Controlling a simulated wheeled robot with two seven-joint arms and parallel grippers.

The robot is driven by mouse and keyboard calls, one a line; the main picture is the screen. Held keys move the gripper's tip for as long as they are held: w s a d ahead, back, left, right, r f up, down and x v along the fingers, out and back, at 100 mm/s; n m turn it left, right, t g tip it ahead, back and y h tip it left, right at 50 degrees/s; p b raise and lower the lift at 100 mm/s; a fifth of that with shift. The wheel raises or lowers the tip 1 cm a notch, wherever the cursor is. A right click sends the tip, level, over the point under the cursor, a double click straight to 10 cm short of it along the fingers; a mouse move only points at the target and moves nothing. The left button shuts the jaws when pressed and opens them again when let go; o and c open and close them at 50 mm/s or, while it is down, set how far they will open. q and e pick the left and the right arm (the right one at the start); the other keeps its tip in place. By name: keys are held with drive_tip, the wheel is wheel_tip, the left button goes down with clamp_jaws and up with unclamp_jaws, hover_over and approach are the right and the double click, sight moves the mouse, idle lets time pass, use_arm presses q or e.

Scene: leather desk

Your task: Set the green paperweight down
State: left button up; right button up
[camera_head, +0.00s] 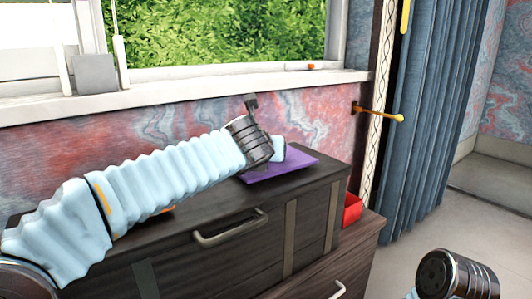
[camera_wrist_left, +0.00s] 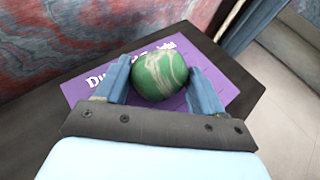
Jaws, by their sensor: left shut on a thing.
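The green paperweight (camera_wrist_left: 160,75) is a rounded, marbled green stone with pale veins, seen in the left wrist view. My left gripper (camera_wrist_left: 159,71) is shut on it, with one blue finger on each side. Below it lies a flat purple thing (camera_wrist_left: 80,92) with white lettering, partly covered by the stone and the fingers. I cannot tell whether the stone touches it. In the head view my left gripper is over the purple thing (camera_head: 300,164), and the paperweight is hidden behind my wrist. My right gripper is out of view; only part of that arm shows at the bottom right.
The dark wooden cabinet top (camera_head: 205,210) is bare in front of the purple thing. A patterned wall and window sill (camera_head: 200,98) stand behind it. A red box (camera_head: 352,209) is at the cabinet's right side, and a blue curtain (camera_head: 430,110) hangs further right.

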use_arm(q)
drive_tip(key=shift+f, duration=0.15)
drive_tip(key=o, duration=1.2)
drive_tip(key=shift+s+r, duration=0.3)
drive_tip(key=p+v, duration=0.1)
drive_tip(key=v, duration=1)
drive_tip(key=shift+s+r, duration=0.1)
drive_tip(key=shift+s, duration=0.1)
